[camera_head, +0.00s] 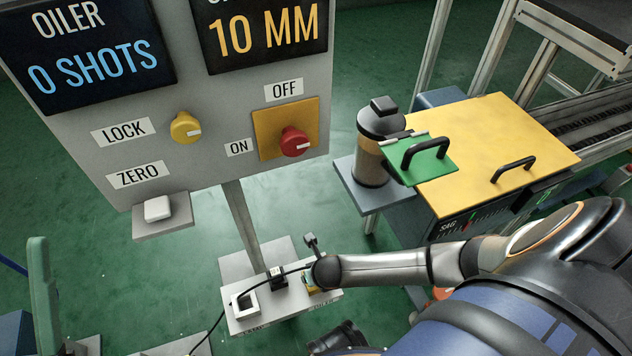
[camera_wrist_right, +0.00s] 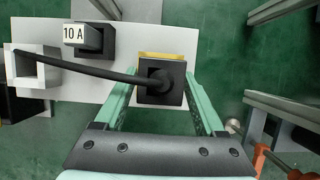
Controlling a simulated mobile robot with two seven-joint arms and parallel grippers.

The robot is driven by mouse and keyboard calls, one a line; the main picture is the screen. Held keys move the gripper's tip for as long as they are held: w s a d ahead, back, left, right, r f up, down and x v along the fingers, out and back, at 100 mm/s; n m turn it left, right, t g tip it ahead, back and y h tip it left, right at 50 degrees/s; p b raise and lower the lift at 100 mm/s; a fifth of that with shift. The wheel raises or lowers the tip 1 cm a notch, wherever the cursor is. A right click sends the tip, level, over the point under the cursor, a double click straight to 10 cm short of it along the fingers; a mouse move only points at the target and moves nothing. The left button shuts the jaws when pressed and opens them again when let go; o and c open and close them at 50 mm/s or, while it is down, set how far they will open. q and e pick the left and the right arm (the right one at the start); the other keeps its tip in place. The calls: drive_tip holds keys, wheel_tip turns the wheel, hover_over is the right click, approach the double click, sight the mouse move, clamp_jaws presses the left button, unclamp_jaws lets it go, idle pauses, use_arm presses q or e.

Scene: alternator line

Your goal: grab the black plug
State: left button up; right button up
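The black plug (camera_wrist_right: 160,84) sits over a yellow-edged socket (camera_wrist_right: 160,55) on a white board in the right wrist view. A black cable (camera_wrist_right: 95,70) runs from it to the left. The two green fingers of my right gripper (camera_wrist_right: 160,95) stand on either side of the plug. Narrow gaps seem to show beside it, so the gripper looks open around it. In the head view my right wrist (camera_head: 325,272) is over that end of the board and hides most of the plug.
On the white board (camera_head: 238,322) are a black block marked 10 A (camera_wrist_right: 92,40) and a white square frame (camera_wrist_right: 25,68). A grey panel (camera_head: 225,150) with knobs stands behind on a post. A yellow-topped cabinet (camera_head: 490,150) stands right.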

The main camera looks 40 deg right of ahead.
clamp_jaws()
idle(0.3)
